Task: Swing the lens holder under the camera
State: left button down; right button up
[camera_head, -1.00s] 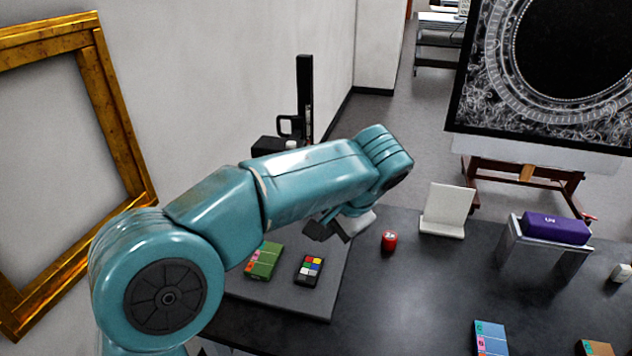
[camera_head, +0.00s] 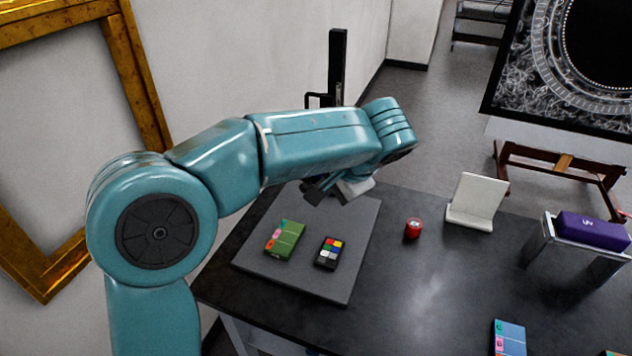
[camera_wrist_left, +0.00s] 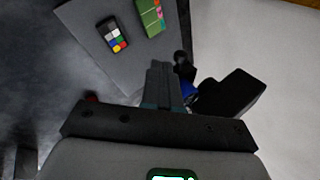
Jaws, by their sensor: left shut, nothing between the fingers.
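My left gripper (camera_head: 315,193) hangs below my forearm over the back of the grey board. In the left wrist view its narrow dark fingers (camera_wrist_left: 160,68) are together and empty. Just right of them are a small dark rounded part (camera_wrist_left: 182,60), a bit of blue (camera_wrist_left: 188,89) and a larger black block (camera_wrist_left: 228,93). I cannot tell which of these is the lens holder or the camera. My right gripper is not in view.
The grey board (camera_head: 340,285) carries a green box (camera_head: 285,239) and a colour-patch card (camera_head: 329,253). A red can (camera_head: 413,228), white stand (camera_head: 475,202) and purple case (camera_head: 592,230) stand to the right. A gold frame (camera_head: 150,90) is at left.

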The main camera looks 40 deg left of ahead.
aim_at(304, 187)
pick_arm(q)
jog(key=a, duration=0.1)
jog(key=a+f, duration=0.1)
jog(key=a, duration=0.1)
jog(key=shift+w+a+f, duration=0.15)
jog(key=shift+w+a, duration=0.1)
jog(key=shift+w, duration=0.05)
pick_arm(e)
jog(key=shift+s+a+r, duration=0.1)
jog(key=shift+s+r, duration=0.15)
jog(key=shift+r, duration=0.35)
pick_arm(q)
jog(key=shift+w, duration=0.1)
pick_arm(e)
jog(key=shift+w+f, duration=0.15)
pick_arm(q)
jog(key=shift+a+m, duration=0.3)
jog(key=shift+a, duration=0.15)
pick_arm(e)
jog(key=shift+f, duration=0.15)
